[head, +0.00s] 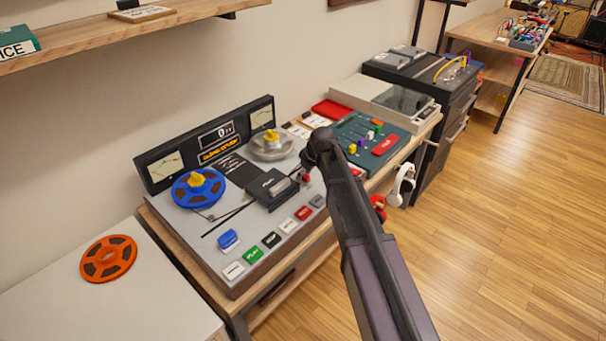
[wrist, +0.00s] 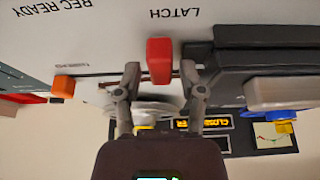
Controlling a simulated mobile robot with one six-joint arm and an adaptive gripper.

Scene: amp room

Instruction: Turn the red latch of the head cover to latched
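The red latch (wrist: 160,60) stands in the top middle of the wrist view, under the upside-down word LATCH. Its bar runs up and down in that picture. In the head view the latch (head: 306,179) is a small red spot at the right of the dark head cover (head: 262,192). The head cover (wrist: 235,60) is right of the latch in the wrist view and looks lowered. My gripper (wrist: 160,70) is open, one finger on each side of the latch, with visible gaps. In the head view my arm hides most of the gripper.
The tape deck (head: 205,240) carries a blue reel (head: 185,194), a clear reel (head: 268,150) and a row of buttons. A mixer (head: 358,140) stands to its right. An orange knob (wrist: 63,86) shows left in the wrist view. An orange reel (head: 108,258) lies on the left table.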

